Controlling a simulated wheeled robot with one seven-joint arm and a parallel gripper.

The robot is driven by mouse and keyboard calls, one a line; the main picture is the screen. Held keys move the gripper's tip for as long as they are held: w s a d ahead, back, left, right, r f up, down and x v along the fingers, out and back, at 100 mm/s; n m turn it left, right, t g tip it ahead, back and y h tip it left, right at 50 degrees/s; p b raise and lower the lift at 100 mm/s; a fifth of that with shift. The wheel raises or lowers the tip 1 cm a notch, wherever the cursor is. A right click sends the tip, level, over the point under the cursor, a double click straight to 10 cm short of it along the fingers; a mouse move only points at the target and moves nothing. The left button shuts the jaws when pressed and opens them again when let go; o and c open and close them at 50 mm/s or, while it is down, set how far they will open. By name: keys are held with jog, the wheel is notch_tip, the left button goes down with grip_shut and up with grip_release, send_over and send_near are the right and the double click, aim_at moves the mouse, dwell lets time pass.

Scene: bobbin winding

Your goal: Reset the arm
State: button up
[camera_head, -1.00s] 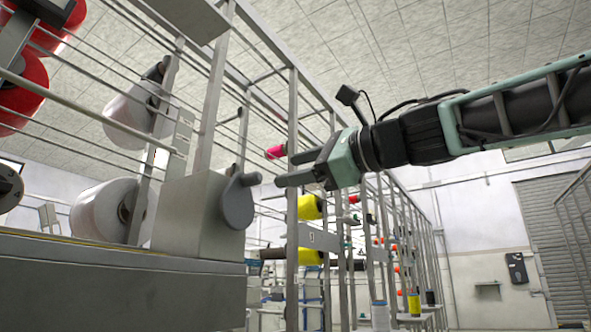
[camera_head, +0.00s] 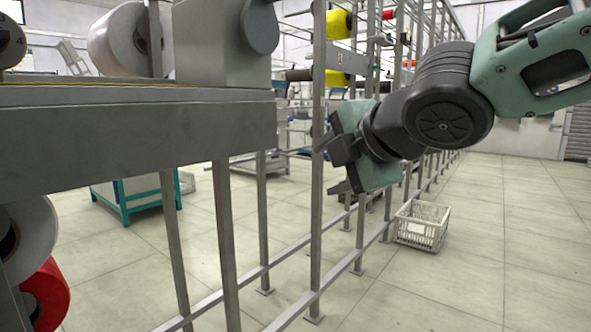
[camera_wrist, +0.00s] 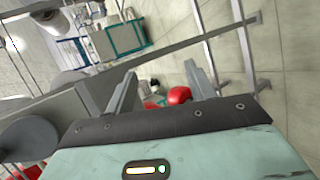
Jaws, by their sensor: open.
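My gripper (camera_head: 331,167) is in the middle of the head view, beside a metal post of the bobbin rack (camera_head: 316,190). It points left and down. Its jaws are open with nothing between them. In the wrist view my gripper (camera_wrist: 160,92) shows both fingers apart; beyond them, lower down, is a red bobbin (camera_wrist: 178,96). My arm reaches in from the right edge of the head view.
A grey machine ledge (camera_head: 130,138) fills the left, with a white bobbin (camera_head: 118,40) above and a red bobbin (camera_head: 46,292) below. Yellow bobbins (camera_head: 339,23) hang on the rack. A white crate (camera_head: 421,226) stands on the floor. Floor at right is clear.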

jog(key=s+d+f+m+g+h+p, duration=0.1)
jog(key=s+d+f+m+g+h, duration=0.2)
jog(key=s+f+m, duration=0.4)
jog(key=s+d+f+m+g+p, duration=0.2)
jog(key=s+d+f+m+g, duration=0.15)
jog(key=s+f, duration=0.4)
jog(key=s+d+f+m+g+h+p, duration=0.15)
jog(key=s+f+m+g, duration=0.35)
jog(key=s, duration=0.5)
notch_tip(320, 180, up, 38)
jog(key=m+p, duration=0.1)
jog(key=p, duration=3.6)
jog(key=shift+d+r+t, duration=0.15)
jog(key=shift+d+t, duration=0.1)
jog(key=shift+t, duration=0.1)
jog(key=shift+h, duration=0.25)
